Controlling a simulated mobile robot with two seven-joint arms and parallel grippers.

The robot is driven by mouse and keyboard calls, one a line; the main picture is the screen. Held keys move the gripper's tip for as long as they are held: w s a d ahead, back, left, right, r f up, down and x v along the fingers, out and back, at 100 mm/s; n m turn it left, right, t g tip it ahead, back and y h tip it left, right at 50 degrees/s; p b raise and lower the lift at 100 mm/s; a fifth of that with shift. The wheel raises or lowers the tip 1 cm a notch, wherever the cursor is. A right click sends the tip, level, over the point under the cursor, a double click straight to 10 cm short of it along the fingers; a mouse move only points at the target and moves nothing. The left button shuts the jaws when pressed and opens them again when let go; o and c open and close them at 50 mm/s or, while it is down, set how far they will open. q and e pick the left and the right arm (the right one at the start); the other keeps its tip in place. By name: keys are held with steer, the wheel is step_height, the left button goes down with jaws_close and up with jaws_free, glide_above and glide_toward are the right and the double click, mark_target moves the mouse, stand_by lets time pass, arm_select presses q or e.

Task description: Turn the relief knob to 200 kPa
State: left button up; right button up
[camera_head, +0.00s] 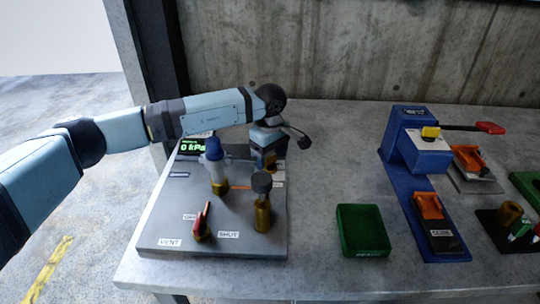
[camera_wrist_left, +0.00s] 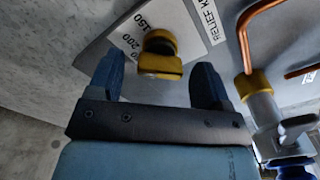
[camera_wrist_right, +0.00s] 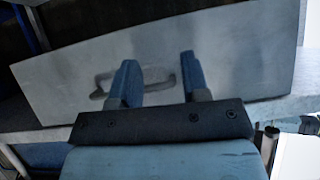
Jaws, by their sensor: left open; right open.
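The relief knob (camera_wrist_left: 160,55) is a yellow round knob in the left wrist view, on a white scale plate (camera_wrist_left: 130,30) where 150 and 200 can be read. The knob lies between the two open fingers of my left gripper (camera_wrist_left: 155,80), near the fingertips; I cannot tell whether they touch it. In the head view my left gripper (camera_head: 265,150) points down over the back right of the grey panel (camera_head: 165,215), and the knob is mostly hidden there. The display (camera_head: 193,146) reads 0 kPa. My right gripper (camera_wrist_right: 152,75) is open and empty in the right wrist view, facing a grey plate with a handle.
A green tray (camera_head: 362,230) and a blue press (camera_head: 405,150) are to the right. Copper pipes (camera_wrist_left: 250,50) run beside the knob.

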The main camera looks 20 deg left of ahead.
mark_target(270, 157)
arm_select(q)
step_height(270, 157, up, 14)
steer(key=shift+f, duration=0.25)
stand_by(0.5)
